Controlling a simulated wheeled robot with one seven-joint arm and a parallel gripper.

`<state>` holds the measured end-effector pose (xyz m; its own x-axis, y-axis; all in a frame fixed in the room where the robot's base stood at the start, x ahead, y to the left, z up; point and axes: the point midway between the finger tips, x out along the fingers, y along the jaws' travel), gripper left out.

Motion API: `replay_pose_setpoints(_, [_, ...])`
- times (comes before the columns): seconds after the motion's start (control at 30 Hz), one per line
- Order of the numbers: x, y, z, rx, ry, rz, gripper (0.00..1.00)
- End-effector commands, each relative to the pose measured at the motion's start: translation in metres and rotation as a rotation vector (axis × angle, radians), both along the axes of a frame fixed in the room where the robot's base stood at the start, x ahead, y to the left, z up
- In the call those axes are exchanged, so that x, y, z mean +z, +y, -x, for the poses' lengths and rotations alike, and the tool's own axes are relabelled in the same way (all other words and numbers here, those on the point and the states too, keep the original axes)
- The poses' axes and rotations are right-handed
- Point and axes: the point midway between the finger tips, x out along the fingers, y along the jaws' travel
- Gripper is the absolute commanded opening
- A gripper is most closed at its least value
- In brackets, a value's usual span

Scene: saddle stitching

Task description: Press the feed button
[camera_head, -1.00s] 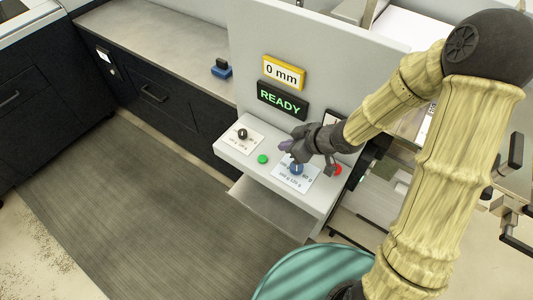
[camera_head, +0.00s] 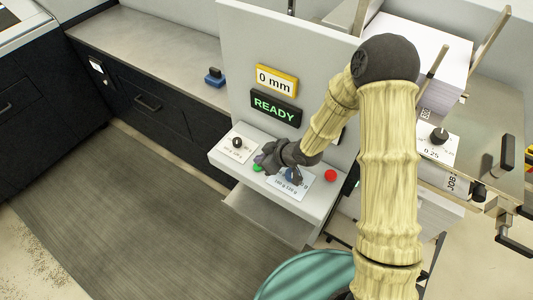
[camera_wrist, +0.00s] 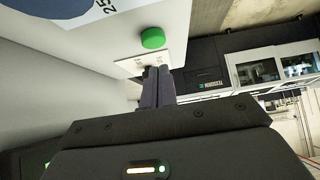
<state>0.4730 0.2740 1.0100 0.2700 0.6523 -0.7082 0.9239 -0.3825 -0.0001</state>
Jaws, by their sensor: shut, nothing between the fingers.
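The green button (camera_head: 257,168) is on the grey control shelf, partly covered by my gripper (camera_head: 266,161). No label reading "feed" can be made out. In the wrist view the round green button (camera_wrist: 153,38) stands just beyond the tips of my gripper (camera_wrist: 157,72). The fingers are together and empty. A small gap seems to show between tips and button; contact cannot be confirmed.
A black knob (camera_head: 238,142) on a white label is left of the green button. A blue dial (camera_head: 291,174) and a red button (camera_head: 330,175) are to the right.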

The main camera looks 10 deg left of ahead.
Motion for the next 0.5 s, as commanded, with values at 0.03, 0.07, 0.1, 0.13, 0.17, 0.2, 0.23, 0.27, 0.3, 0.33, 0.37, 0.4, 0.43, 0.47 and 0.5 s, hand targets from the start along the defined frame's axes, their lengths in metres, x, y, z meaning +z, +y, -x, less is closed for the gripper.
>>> replay_pose_setpoints(0.03, [-0.006, 0.000, 0.001, 0.000, 0.003, 0.001, 0.00])
replay_pose_setpoints(0.07, [-0.009, 0.000, 0.001, -0.001, 0.003, 0.001, 0.00])
replay_pose_setpoints(0.1, [-0.013, 0.000, 0.001, 0.000, 0.003, 0.001, 0.00])
replay_pose_setpoints(0.13, [-0.016, 0.000, 0.001, 0.001, 0.003, 0.001, 0.00])
replay_pose_setpoints(0.17, [-0.018, 0.000, 0.001, 0.001, 0.002, 0.000, 0.00])
replay_pose_setpoints(0.2, [-0.021, 0.000, 0.001, 0.001, 0.002, -0.001, 0.00])
replay_pose_setpoints(0.23, [-0.022, 0.000, 0.001, 0.001, 0.002, -0.001, 0.00])
replay_pose_setpoints(0.27, [-0.024, 0.000, 0.001, 0.000, 0.001, -0.001, 0.00])
replay_pose_setpoints(0.3, [-0.025, 0.000, 0.000, -0.001, 0.001, 0.000, 0.00])
replay_pose_setpoints(0.33, [-0.026, 0.000, 0.000, -0.001, 0.001, 0.000, 0.00])
replay_pose_setpoints(0.37, [-0.026, 0.000, 0.000, -0.001, 0.000, 0.000, 0.00])
replay_pose_setpoints(0.4, [-0.026, 0.000, 0.000, -0.001, -0.001, 0.000, 0.00])
replay_pose_setpoints(0.43, [-0.027, 0.000, 0.000, -0.001, -0.001, 0.000, 0.00])
replay_pose_setpoints(0.47, [-0.027, 0.000, 0.000, -0.001, -0.001, 0.000, 0.00])
replay_pose_setpoints(0.5, [-0.026, 0.000, 0.000, -0.001, -0.001, 0.000, 0.00])
